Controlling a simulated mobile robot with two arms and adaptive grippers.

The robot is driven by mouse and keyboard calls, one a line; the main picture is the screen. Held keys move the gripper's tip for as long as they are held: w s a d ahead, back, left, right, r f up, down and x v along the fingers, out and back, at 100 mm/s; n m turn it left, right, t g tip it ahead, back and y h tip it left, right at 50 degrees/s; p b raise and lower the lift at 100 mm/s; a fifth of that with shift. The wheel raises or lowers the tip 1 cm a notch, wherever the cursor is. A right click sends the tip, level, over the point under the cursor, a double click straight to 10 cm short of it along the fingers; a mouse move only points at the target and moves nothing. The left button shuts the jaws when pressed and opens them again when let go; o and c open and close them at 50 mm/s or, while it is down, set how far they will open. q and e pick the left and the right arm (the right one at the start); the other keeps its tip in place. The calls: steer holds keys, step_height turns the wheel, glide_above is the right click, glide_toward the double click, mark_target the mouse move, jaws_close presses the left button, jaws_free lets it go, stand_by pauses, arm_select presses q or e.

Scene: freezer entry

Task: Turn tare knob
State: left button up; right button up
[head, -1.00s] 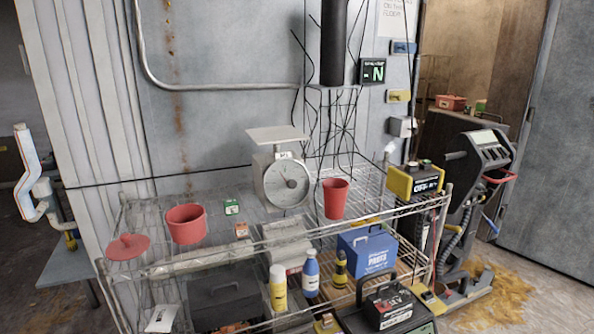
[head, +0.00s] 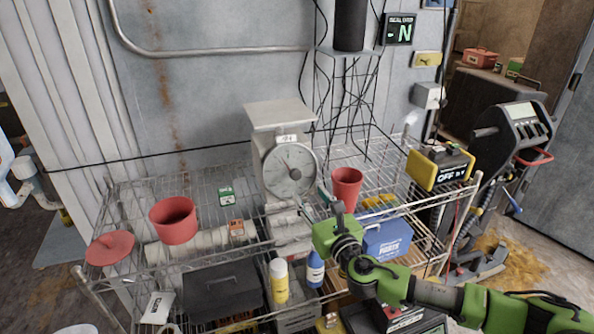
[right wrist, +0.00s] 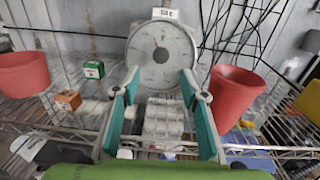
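The grey dial scale (head: 289,168) stands on the wire shelf with a flat square pan on top. Its round dial faces me, and a small white tag sits above the dial. I cannot make out a separate tare knob. My right gripper (head: 315,203) is in front of the scale, just below and right of the dial. In the right wrist view, its two teal-padded fingers (right wrist: 160,92) are apart and empty, pointing at the scale (right wrist: 162,60), with the dial's lower part between and above the tips. My left gripper is not in view.
A red cup (head: 346,187) stands close to the right of my right gripper. A red pot (head: 174,220), a green box (head: 226,196) and an orange box (head: 236,229) are to the left. A yellow-black device (head: 440,167) stands at the shelf's right end.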

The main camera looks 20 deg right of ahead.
mark_target(297, 177)
steer(key=w, duration=0.5)
steer(key=shift+w+f+p, duration=0.1)
steer(key=shift+w+p, duration=0.2)
steer(key=w, duration=0.4)
steer(key=shift+w+a, duration=0.25)
steer(key=shift+w, duration=0.1)
steer(key=shift+w+f, duration=0.1)
steer(key=shift+w, duration=0.65)
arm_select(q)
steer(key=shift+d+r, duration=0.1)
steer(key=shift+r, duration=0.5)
arm_select(e)
steer(key=c, duration=1.1)
